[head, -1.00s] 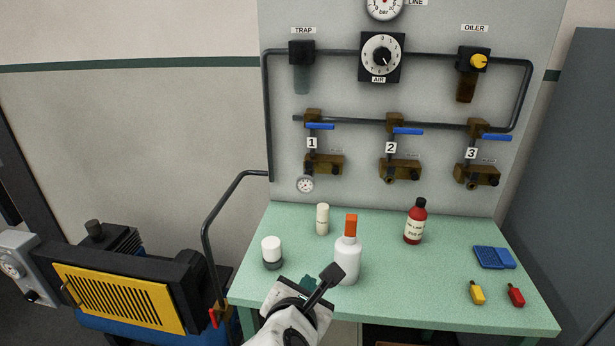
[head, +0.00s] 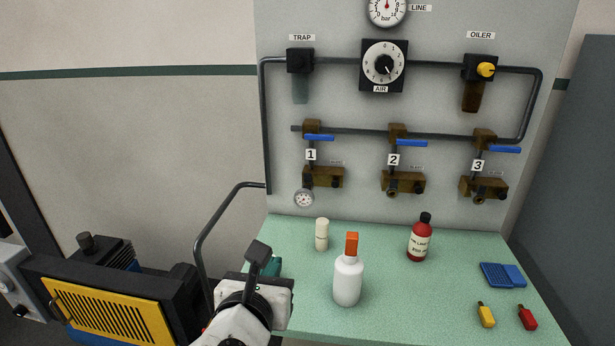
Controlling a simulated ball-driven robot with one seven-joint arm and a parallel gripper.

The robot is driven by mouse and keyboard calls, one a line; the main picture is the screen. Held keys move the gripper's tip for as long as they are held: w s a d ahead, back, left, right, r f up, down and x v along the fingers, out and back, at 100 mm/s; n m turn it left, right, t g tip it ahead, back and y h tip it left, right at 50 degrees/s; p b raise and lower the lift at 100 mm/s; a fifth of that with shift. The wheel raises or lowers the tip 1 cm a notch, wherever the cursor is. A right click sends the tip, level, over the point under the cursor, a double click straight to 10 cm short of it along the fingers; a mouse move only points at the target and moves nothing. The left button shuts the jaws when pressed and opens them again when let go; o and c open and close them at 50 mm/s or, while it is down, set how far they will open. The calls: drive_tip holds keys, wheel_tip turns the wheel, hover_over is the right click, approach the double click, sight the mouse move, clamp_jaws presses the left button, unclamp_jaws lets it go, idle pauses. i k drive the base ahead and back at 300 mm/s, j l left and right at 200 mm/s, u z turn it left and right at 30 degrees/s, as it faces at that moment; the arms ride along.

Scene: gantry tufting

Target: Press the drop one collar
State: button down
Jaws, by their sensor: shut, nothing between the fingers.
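Drop one, marked by a "1" label (head: 311,155), is the leftmost of three drops on the grey panel. It has a blue lever (head: 319,137) at its top and a brass block (head: 324,177) at its lower end. A small round gauge (head: 304,198) hangs at the block's lower left. The collar is too small to make out apart from the block and gauge. My gripper (head: 259,252) is shut and empty at the bench's left edge. In the picture it is below and left of the gauge, apart from it.
On the green bench (head: 400,310) stand a white bottle with an orange cap (head: 348,280), a cream cylinder (head: 321,235) and a red bottle (head: 420,240). A blue case (head: 503,275) and yellow (head: 486,315) and red (head: 527,317) items lie right. A yellow-grilled machine (head: 110,318) stands left.

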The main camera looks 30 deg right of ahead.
sight(306, 176)
drive_tip(key=i+l, duration=0.7)
